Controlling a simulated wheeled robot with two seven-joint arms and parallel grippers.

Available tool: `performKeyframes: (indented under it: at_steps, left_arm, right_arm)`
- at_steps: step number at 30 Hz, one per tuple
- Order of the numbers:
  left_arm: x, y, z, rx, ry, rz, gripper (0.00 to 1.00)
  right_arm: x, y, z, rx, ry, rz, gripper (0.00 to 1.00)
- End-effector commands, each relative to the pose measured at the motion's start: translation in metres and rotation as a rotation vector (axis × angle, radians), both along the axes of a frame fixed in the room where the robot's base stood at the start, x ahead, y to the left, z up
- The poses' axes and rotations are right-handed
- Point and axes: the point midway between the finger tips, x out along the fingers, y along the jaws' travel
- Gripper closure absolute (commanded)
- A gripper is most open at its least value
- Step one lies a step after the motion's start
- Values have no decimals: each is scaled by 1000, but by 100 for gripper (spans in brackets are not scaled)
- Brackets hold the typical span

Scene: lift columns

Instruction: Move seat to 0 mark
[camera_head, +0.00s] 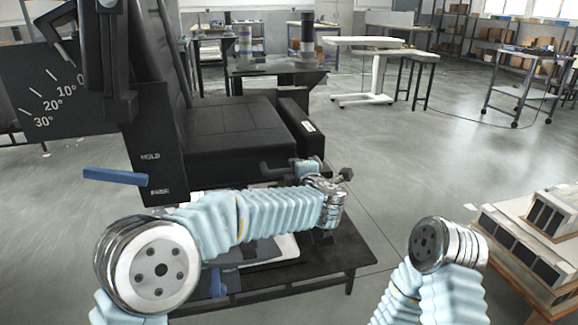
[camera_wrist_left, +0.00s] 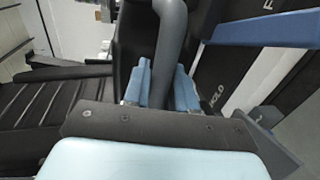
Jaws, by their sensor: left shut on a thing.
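The black seat has a flat cushion (camera_head: 230,128) and a raised backrest (camera_head: 165,75). A dark scale plate (camera_head: 35,92) at the left shows 0, 10°, 20° and 30°; the 0 is at its upper right, partly cut off by a black upright. I cannot tell which mark the seat stands at. In the left wrist view, the blue fingers (camera_wrist_left: 161,82) lie either side of the bar (camera_wrist_left: 170,35). My right gripper is out of view.
A blue lever (camera_head: 115,176) sticks out left beside the HOLD and FREE labels; it also shows in the left wrist view (camera_wrist_left: 265,31). A black low table (camera_head: 325,258) is under my left arm. Stacked boxes (camera_head: 535,235) stand at the right. The floor between is clear.

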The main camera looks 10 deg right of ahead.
Motion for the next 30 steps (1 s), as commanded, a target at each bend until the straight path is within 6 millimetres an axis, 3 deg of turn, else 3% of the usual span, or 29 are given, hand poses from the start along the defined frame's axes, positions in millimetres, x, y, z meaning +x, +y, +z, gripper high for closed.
performKeyframes:
  at_steps: [17, 18, 21, 30]
  left_arm:
    - [4, -4, 4, -2, -8, 17, 100]
    - [3, -4, 4, -3, -8, 16, 71]
    - [3, -4, 3, -2, -7, 16, 56]
    - [1, -4, 1, 0, -3, 17, 56]
  right_arm:
    - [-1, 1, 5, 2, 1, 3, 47]
    - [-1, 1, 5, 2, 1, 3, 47]
    - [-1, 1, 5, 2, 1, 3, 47]
    - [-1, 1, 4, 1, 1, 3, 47]
